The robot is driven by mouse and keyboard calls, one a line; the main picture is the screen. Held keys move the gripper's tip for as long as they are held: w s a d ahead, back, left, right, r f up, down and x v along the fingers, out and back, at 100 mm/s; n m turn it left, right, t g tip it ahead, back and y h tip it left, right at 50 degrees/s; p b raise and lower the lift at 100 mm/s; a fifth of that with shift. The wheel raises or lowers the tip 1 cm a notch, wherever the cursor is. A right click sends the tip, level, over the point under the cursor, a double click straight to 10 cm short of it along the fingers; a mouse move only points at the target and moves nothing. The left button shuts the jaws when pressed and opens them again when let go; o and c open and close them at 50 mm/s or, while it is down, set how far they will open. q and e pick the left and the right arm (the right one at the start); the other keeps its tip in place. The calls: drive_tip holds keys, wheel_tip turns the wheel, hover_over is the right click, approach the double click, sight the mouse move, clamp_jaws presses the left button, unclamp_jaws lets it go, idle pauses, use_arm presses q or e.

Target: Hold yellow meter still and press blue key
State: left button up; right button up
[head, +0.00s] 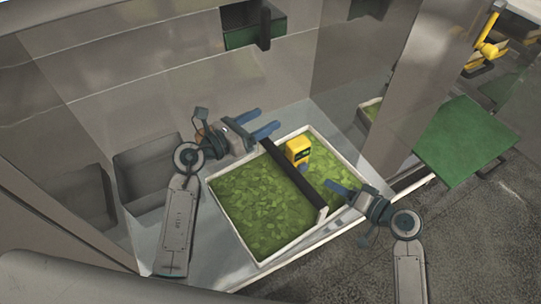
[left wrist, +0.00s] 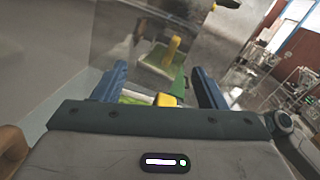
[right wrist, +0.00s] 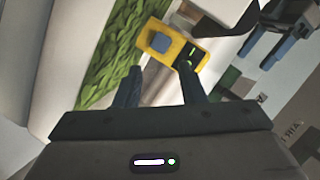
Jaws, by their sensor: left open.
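The yellow meter (head: 297,149) with a dark display stands at the tray's dark crossbar. Its blue key (right wrist: 160,42) faces my right gripper in the right wrist view. My left gripper (head: 267,121) is open and empty, up and left of the meter in the head view. The meter's top (left wrist: 166,100) shows between its fingers in the left wrist view, apart from them. My right gripper (head: 328,184) is below and right of the meter. Its fingers (right wrist: 160,72) are partly apart with nothing held; one overlaps the meter's edge in view, and contact cannot be told.
A white-rimmed tray (head: 228,238) of green leaves lies below, crossed by the dark bar (head: 290,172). Steel walls (head: 345,60) stand behind and to the right and mirror the scene. Grey bins (head: 150,165) are at left. A green panel (head: 465,138) is at right.

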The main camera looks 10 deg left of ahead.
sight(289, 148)
use_arm(q)
drive_tip(key=s+d+f+m, duration=0.1)
drive_tip(key=f, duration=0.2)
drive_tip(key=s+d+f+m, duration=0.1)
drive_tip(key=f, duration=0.2)
drive_tip(key=s+d+f+m+g, duration=0.1)
drive_tip(key=f, duration=0.2)
drive_tip(key=shift+f+m+h, duration=0.2)
drive_tip(key=shift+m+h, duration=0.2)
drive_tip(key=shift+w+d+f, duration=0.1)
drive_tip(key=shift+d, duration=0.15)
drive_tip(key=x, duration=0.7)
drive_tip(key=shift+a, duration=0.1)
drive_tip(key=c, duration=1.2)
use_arm(e)
drive_tip(key=shift+c, duration=0.5)
clamp_jaws()
